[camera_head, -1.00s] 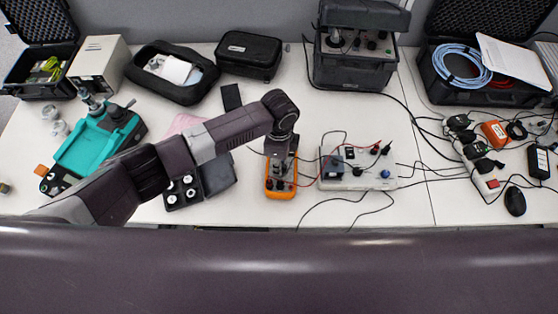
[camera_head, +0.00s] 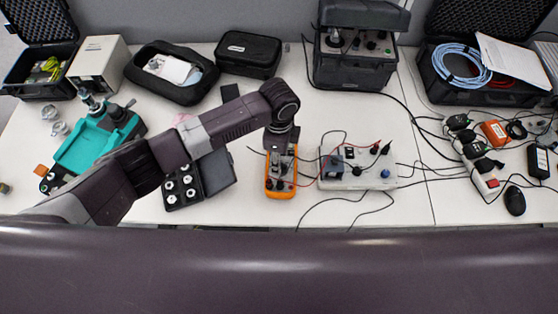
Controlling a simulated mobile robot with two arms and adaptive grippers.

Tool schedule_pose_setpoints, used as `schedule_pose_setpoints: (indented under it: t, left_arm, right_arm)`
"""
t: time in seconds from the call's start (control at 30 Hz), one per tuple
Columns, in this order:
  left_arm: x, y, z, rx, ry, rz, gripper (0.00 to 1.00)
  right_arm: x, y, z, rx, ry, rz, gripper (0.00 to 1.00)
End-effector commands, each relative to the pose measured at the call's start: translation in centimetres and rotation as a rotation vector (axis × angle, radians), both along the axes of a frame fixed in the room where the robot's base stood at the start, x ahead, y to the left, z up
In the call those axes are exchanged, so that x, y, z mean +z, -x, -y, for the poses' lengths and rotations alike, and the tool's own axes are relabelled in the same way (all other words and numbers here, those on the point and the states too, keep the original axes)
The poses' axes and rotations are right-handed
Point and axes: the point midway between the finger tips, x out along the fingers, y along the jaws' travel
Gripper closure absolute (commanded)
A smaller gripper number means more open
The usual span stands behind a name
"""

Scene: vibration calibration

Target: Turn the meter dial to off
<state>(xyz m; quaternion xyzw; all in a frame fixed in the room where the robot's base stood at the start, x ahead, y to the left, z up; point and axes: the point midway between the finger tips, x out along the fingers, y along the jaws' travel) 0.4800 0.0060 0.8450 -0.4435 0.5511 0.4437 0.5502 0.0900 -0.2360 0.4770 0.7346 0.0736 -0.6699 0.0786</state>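The orange meter (camera_head: 281,189) lies on the white table, with its face partly hidden under my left gripper. My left arm comes in from the left, and my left gripper (camera_head: 281,152) points down over the upper part of the meter. Its fingertips are small and dark here, so I cannot tell whether they are open or shut, or whether they touch the dial. The dial's setting cannot be read. A red lead runs from the meter to the right. My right gripper is not in view.
Just right of the meter is a grey terminal box (camera_head: 357,167) with leads. To its left is an open black case of weights (camera_head: 183,188). A teal device (camera_head: 90,148) stands further left. A large dark case (camera_head: 354,62) is behind. Cables cross the table on the right.

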Motion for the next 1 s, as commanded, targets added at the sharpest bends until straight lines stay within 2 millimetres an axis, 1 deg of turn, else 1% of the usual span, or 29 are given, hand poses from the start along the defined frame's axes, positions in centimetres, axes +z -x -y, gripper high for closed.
schedule_pose_setpoints:
  t: [0.03, 0.2, 0.3, 0.4, 0.5, 0.6, 1.0]
  left_arm:
    - [1.3, -0.1, 0.1, -0.002, 0.004, 0.005, 0.58]
    - [5.0, -0.1, 0.1, -0.002, 0.003, 0.004, 0.58]
    - [6.7, -0.1, 0.0, -0.001, 0.001, 0.005, 0.58]
    - [7.8, -0.1, 0.0, 0.000, 0.001, 0.003, 0.58]
    - [8.5, -0.1, 0.0, -0.001, 0.001, 0.003, 0.58]
    - [8.7, -0.1, 0.0, -0.001, 0.000, 0.002, 0.58]
    - [8.7, -0.1, 0.0, 0.000, 0.000, 0.002, 0.58]
  right_arm:
    - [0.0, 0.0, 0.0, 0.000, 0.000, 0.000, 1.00]
    - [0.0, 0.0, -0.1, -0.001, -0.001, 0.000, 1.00]
    - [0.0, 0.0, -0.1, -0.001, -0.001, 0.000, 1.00]
    - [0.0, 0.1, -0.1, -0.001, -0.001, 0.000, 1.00]
    - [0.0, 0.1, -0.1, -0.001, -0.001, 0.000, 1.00]
    - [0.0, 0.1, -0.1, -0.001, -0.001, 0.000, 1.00]
    - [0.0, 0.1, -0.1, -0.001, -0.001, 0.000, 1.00]
